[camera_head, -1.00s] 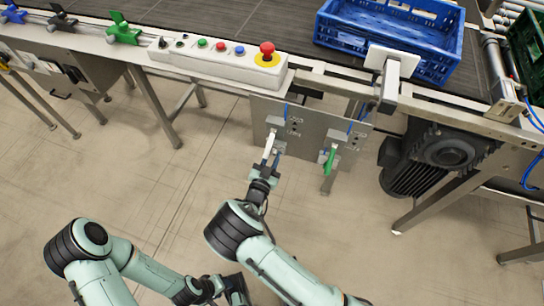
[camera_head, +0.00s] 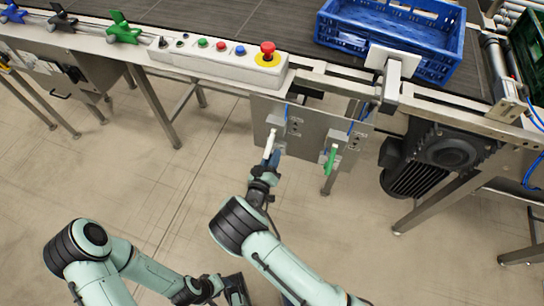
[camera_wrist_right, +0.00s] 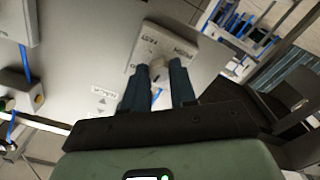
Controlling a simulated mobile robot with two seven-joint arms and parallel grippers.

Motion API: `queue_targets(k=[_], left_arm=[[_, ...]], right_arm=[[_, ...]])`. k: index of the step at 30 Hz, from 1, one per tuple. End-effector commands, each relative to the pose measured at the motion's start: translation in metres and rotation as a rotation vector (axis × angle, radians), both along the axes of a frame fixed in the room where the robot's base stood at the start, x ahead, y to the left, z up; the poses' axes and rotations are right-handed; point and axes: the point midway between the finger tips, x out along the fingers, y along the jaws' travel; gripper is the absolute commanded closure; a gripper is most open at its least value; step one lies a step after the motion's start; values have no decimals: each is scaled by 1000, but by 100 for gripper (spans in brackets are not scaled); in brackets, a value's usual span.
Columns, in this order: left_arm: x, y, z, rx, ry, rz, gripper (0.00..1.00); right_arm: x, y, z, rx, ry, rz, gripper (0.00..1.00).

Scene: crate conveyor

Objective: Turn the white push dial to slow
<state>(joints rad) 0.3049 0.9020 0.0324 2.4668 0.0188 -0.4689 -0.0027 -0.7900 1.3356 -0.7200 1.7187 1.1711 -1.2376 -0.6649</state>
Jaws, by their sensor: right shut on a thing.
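The white push dial (camera_head: 269,143) is on the left unit of a grey panel below the conveyor. It shows as a slim white lever, slightly tilted. My right gripper (camera_head: 271,158) is at its lower end and shut on it. In the right wrist view, my fingers (camera_wrist_right: 159,88) close around the pale dial (camera_wrist_right: 157,70) in front of its lettered housing (camera_wrist_right: 165,46). The fingers hide part of the dial, and its setting cannot be read. My left gripper (camera_head: 237,289) is low near the bottom edge, away from the panel; its jaws are unclear.
A green lever (camera_head: 331,158) is on the same panel to the right. Above are a button box (camera_head: 215,62) with a red emergency knob (camera_head: 267,50) and a blue crate (camera_head: 390,40) on the belt. A dark motor (camera_head: 440,155) stands right. The floor at left is clear.

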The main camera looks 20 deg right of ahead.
Motion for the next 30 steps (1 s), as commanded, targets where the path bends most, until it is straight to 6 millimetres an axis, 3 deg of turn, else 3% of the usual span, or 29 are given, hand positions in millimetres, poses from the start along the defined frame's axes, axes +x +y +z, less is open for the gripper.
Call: queue_targets(k=[12,27,28,30], left_arm=[[-2,-1,1,-2,4,-1,57],[-2,-1,1,-2,4,-1,57],[-2,-1,1,-2,4,-1,57],[-2,-1,1,-2,4,-1,57]], right_arm=[[0,0,-1,-134,93,0,100],[0,0,-1,-147,102,0,100],[0,0,-1,-147,102,0,64],[0,0,-1,-146,101,0,48]])
